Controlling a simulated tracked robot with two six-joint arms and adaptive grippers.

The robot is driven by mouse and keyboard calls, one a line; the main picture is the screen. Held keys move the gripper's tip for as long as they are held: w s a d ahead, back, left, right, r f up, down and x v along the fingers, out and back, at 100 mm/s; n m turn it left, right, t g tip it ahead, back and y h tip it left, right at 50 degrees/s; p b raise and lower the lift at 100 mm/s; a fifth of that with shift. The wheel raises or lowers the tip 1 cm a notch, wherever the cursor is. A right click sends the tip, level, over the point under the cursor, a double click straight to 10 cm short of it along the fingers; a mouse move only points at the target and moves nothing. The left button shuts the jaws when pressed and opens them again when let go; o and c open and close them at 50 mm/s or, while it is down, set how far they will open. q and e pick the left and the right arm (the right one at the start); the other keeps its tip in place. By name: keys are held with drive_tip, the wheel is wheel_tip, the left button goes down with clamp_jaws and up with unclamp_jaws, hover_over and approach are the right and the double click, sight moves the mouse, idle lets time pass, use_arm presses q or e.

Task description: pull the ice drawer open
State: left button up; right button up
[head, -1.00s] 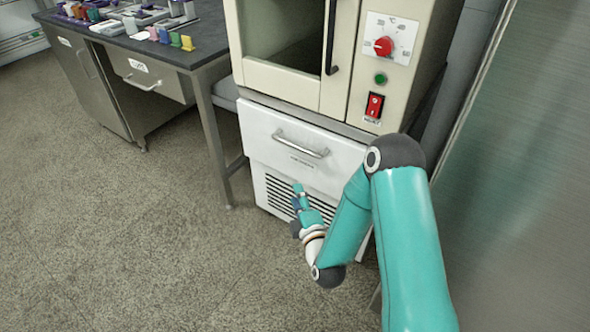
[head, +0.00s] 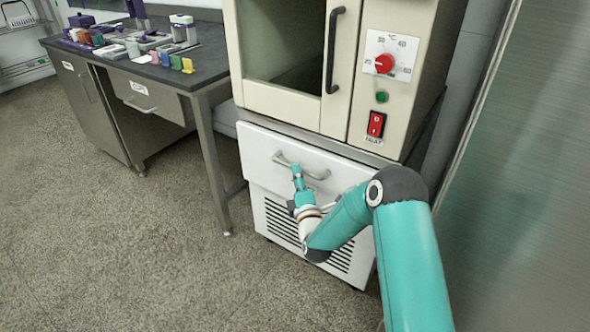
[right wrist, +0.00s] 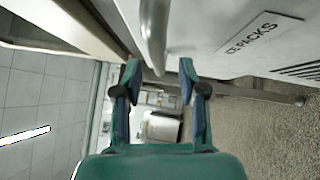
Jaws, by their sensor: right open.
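The white ice drawer (head: 262,158) is in the lower cabinet below the beige oven-like unit in the head view, and its front looks shut. Its metal bar handle (head: 318,174) runs across the front. My right gripper (head: 297,171) is at the handle, covering its middle part. In the right wrist view the handle (right wrist: 153,35) comes down from the top toward the gap between the open fingers of my right gripper (right wrist: 158,75). A label reading "ICE PACKS" (right wrist: 262,32) shows beside it. I cannot tell whether the fingers touch the handle. My left gripper is not in view.
The beige unit (head: 285,100) with a dark handle and red dial stands above the drawer. A vent grille (head: 282,222) is below it. A dark-topped bench (head: 165,73) with small items stands at left. A metal panel (head: 520,180) is close on the right. The floor in front is clear.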

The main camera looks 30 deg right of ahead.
drive_tip(key=shift+x, duration=2)
drive_tip(key=shift+f, duration=0.1)
drive_tip(key=shift+c, duration=0.3)
clamp_jaws()
